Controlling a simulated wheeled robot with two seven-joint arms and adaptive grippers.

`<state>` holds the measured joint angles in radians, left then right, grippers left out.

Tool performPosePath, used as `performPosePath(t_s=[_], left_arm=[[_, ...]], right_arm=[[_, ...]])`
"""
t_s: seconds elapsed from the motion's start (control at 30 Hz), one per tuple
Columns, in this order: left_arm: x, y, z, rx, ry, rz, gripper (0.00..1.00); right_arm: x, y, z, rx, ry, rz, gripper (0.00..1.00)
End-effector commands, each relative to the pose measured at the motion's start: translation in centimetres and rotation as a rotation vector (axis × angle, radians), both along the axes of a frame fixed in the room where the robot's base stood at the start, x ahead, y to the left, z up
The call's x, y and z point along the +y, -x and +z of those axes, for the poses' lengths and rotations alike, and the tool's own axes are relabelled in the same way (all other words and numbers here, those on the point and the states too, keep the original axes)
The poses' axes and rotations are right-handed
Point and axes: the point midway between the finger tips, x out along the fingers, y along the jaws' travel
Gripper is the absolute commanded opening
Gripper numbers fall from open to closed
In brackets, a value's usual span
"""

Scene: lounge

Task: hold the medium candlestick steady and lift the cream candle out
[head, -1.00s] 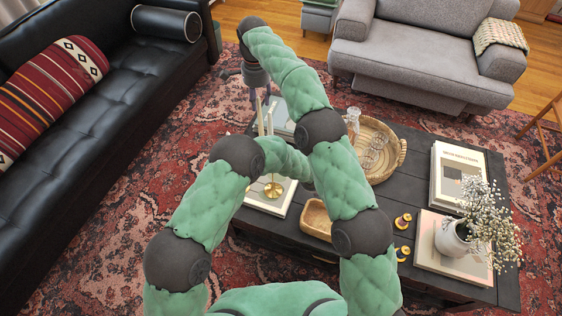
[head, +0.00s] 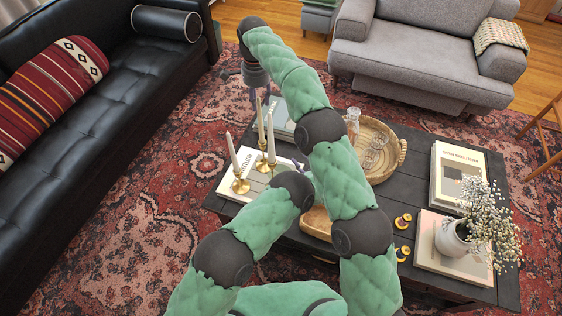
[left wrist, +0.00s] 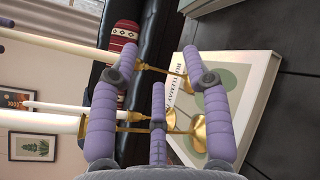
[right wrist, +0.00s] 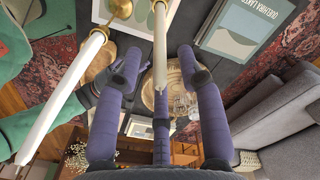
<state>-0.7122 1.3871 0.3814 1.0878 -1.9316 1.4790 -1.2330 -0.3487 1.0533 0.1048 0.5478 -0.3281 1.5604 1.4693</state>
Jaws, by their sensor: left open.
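Three cream candles stand upright in gold candlesticks on a pale book: one at the front left (head: 232,155), one at the back (head: 261,122) and one at the right (head: 271,138). I cannot tell for sure which candlestick is the medium one. My left gripper (head: 300,168) is just right of the candlesticks, partly hidden by its own arm. In the left wrist view its open fingers (left wrist: 158,68) have a gold stem (left wrist: 174,74) crossing between their tips. My right gripper (head: 255,98) is above the candles. Its fingers (right wrist: 160,66) are apart, with a candle (right wrist: 160,45) showing between them.
The pale book (head: 232,190) lies at the dark table's left end. A round wicker tray (head: 388,135) with glassware lies behind my arms, and a wooden bowl (head: 316,222) is in front.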

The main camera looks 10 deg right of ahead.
Motion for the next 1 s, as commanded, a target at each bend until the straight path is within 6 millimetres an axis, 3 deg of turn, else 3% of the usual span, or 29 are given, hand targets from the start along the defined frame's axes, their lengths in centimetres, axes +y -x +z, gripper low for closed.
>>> performPosePath(t_s=[0.3,0.5,0.77,1.0], left_arm=[[5.4,-0.3,-0.6,-0.128,0.406,0.255,0.48],[7.5,-0.1,-1.3,-0.182,0.587,0.377,0.48],[8.7,-0.7,-1.9,-0.200,0.641,0.417,0.48],[11.0,-3.3,-3.2,-0.199,0.640,0.418,0.48]], right_arm=[[0.0,0.0,0.0,0.000,0.000,0.000,0.39],[0.0,0.0,0.0,0.000,0.000,0.000,0.39],[0.0,0.0,0.0,0.000,0.000,0.000,0.39],[0.0,0.0,0.0,0.000,0.000,0.000,0.39]])
